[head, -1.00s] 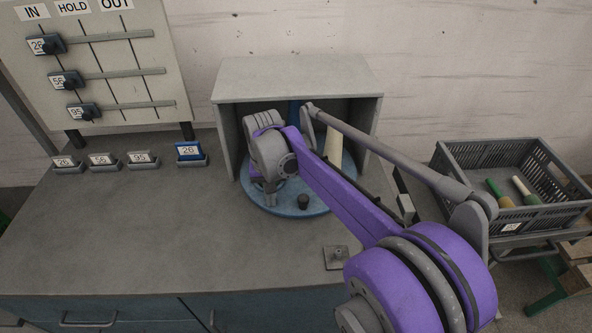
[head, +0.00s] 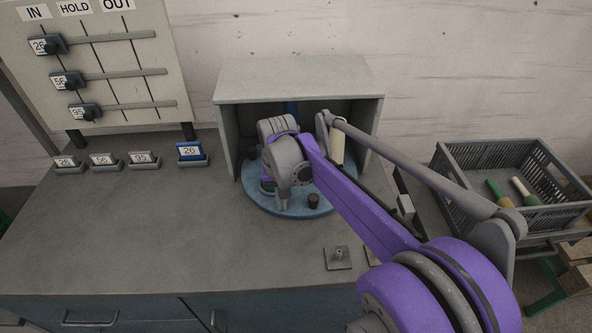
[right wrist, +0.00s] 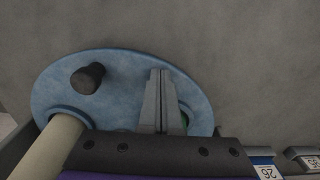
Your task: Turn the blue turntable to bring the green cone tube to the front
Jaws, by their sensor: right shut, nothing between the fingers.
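The blue turntable (head: 259,199) sits inside a grey open-fronted housing. A dark knob (head: 313,201) stands near its front edge. A cream cone tube (head: 338,150) stands at its back right. The gripper points down over the turntable's front left, left of the knob.
The housing (head: 300,80) has a roof and side walls close around my right arm. Number blocks, one blue (head: 191,150), stand at the left. A grey crate (head: 480,215) with two tubes is at the right. The bench front is mostly clear apart from a small plate (head: 338,258).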

